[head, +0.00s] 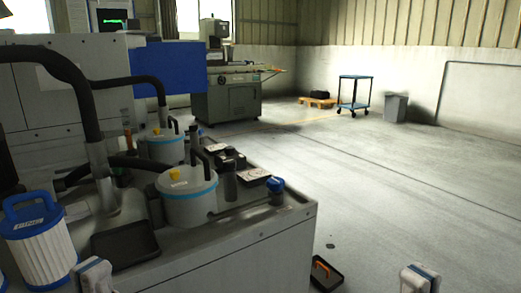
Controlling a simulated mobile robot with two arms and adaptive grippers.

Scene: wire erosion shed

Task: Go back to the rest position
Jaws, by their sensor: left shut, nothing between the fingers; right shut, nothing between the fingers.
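My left gripper (95,274) shows at the bottom edge, left of centre, in front of the machine bench and just right of the white filter cartridge. It is shut and empty. My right gripper (420,277) shows at the bottom edge on the right, over the open floor, apart from everything. It is shut and empty. Only the upper parts of both show; the rest is cut off by the frame.
The grey bench (265,243) fills the left, bearing lidded pots (190,204), a black tray (124,244) and the blue-handled filter cartridge (39,240). A black tray (326,273) lies on the floor. A blue trolley (353,93) and grey bin (396,107) stand far back. The right floor is clear.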

